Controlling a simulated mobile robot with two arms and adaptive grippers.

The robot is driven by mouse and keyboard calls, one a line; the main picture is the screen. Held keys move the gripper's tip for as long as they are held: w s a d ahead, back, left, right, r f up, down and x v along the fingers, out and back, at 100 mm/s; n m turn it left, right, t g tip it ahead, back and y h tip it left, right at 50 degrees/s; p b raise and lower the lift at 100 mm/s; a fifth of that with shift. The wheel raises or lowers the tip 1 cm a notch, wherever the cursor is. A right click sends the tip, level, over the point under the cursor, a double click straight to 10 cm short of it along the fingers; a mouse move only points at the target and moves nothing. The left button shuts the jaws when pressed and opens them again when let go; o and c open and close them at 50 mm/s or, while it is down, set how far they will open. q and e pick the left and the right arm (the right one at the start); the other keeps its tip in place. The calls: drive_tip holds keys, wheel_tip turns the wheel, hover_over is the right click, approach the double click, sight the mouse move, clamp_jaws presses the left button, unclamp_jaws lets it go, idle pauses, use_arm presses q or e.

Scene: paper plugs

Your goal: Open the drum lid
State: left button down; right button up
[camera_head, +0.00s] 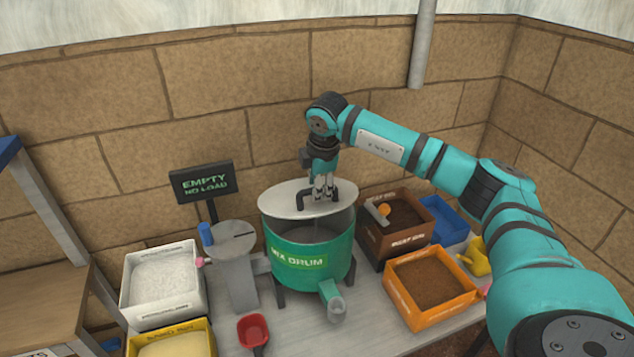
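The green mix drum (303,261) stands on the table at the middle of the view. Its pale round lid (285,199) is above the drum's mouth, tilted, with a gap at the front through which the grey inside shows. A dark handle (303,198) stands on the lid. My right gripper (322,198) points down from above with its fingers at the handle and looks shut on it; the exact contact is small and partly hidden. My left gripper is not in view.
A black sign (203,182) reading "EMPTY NO LOAD" stands left of the drum. A white bin (130,300), a yellow bin (208,342) and a red scoop (254,331) are to the left and front. Brown (392,250) and orange (432,318) bins stand on the right.

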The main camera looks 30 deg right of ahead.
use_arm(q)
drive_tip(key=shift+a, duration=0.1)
use_arm(e)
clamp_jaws()
idle(0.4)
